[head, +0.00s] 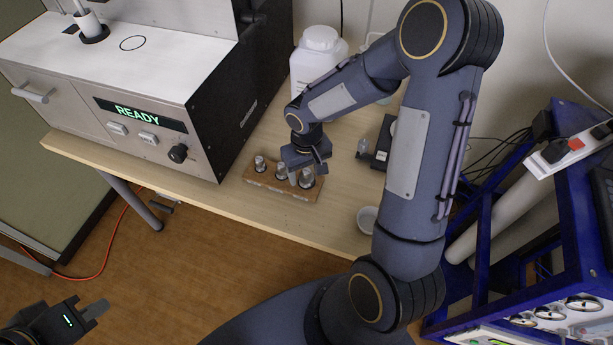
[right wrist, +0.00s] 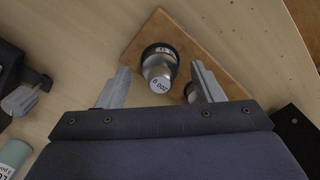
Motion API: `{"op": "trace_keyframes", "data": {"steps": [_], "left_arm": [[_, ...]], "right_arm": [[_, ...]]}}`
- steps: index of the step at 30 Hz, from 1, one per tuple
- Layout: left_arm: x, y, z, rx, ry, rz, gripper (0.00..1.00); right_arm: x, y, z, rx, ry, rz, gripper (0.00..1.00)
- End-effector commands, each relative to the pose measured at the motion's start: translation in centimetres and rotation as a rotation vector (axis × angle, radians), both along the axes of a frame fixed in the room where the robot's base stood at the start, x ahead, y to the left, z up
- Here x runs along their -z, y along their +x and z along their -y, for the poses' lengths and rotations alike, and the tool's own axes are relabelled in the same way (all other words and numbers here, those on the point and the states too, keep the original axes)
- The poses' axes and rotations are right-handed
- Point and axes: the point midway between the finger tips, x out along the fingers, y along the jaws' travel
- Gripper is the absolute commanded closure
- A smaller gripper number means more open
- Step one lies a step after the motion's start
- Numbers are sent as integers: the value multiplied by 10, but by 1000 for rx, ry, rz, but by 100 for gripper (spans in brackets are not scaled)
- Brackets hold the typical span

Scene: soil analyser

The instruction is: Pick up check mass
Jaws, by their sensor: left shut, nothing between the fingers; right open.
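A wooden block (head: 262,184) holds three metal check masses in a row: a small one (head: 259,163) at left, a middle one (head: 280,171) and a larger one (head: 306,180) at right. My right gripper (head: 305,174) is over the right end of the block, fingers down. In the right wrist view its open fingers (right wrist: 160,70) stand either side of a mass (right wrist: 157,67) whose upside-down label seems to read 200 g; gaps show on both sides. Another mass (right wrist: 190,92) is mostly hidden behind the right finger. My left gripper (head: 96,308) is shut and empty at lower left, over the floor.
The analyser (head: 130,100), its display reading READY, stands left of the block. A white bottle (head: 318,55) is behind. A dark device (head: 383,143) and a small white dish (head: 367,219) are to the right. The table's front edge is close to the block.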

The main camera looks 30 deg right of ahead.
Motion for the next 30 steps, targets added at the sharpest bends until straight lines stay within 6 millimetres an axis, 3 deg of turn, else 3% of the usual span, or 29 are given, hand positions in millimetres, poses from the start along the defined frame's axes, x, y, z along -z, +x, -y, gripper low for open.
{"op": "trace_keyframes", "data": {"steps": [3,10,22,30], "left_arm": [[1,0,0,0,0,0,100],[1,0,0,0,0,0,100],[1,0,0,0,0,0,100],[0,0,0,0,0,0,100]], "right_arm": [[10,0,0,1,1,-1,39],[11,0,0,1,1,1,39],[10,0,0,0,1,1,92],[9,0,0,0,1,2,93]]}}
